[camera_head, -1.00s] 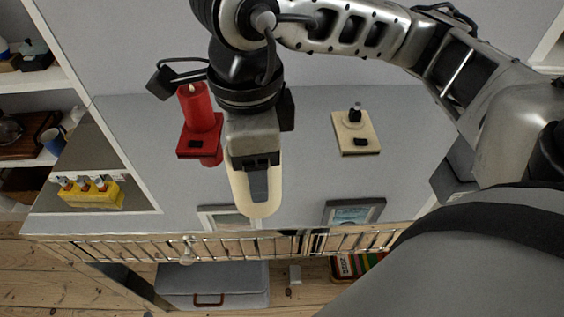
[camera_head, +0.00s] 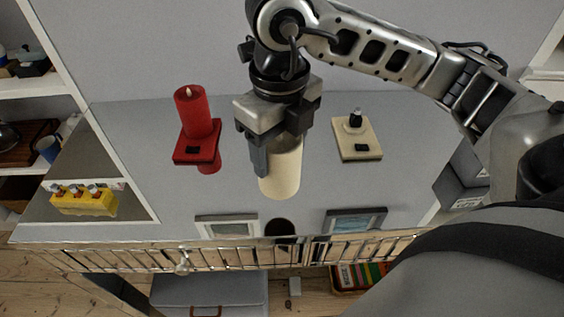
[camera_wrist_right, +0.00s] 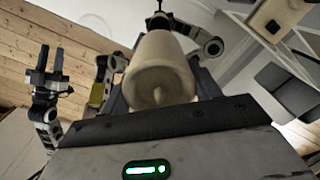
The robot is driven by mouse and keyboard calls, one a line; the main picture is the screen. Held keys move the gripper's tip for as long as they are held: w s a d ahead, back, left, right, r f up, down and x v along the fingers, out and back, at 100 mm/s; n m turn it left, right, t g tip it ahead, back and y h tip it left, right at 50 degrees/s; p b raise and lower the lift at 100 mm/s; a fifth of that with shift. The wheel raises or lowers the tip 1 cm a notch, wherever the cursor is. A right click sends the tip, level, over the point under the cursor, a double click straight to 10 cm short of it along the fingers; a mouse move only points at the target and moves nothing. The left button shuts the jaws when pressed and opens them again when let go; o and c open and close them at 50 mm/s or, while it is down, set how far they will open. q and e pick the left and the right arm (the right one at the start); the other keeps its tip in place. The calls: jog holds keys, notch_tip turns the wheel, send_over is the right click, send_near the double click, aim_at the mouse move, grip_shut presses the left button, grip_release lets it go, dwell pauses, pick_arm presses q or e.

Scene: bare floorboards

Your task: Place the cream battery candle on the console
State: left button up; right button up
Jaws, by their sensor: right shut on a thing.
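The cream candle (camera_head: 283,178) is in my right gripper (camera_head: 275,150), which is shut on its side. In the head view the candle's lower part shows below the fingers, over the grey console (camera_head: 130,130). Whether it touches the top cannot be told. The candle also fills the middle of the right wrist view (camera_wrist_right: 160,70), with its rounded end towards the camera. My left gripper (camera_wrist_right: 50,72) shows at the left of the right wrist view, with its fingers apart and nothing between them. It is out of the head view.
A red candle (camera_head: 193,112) on a red base stands left of my right gripper. A cream base (camera_head: 358,145) with a small knob stands right. Two frames, left (camera_head: 227,227) and right (camera_head: 353,221), lie near a front rail (camera_head: 120,258). A dark round patch (camera_head: 280,229) is between them.

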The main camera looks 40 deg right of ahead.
jog(key=w+d+f, duration=0.1)
jog(key=f, duration=0.1)
jog(key=w+d+f, duration=0.1)
jog(key=f, duration=0.2)
jog(key=w+f, duration=0.1)
jog(key=f, duration=0.2)
jog(key=shift+w+d, duration=0.2)
jog(key=shift+d, duration=0.2)
jog(key=shift+f, duration=0.25)
jog(key=shift+f, duration=0.1)
jog(key=shift+f, duration=0.15)
jog(key=o, duration=1.1)
notch_tip(320, 180, up, 12)
jog(key=shift+r, duration=0.25)
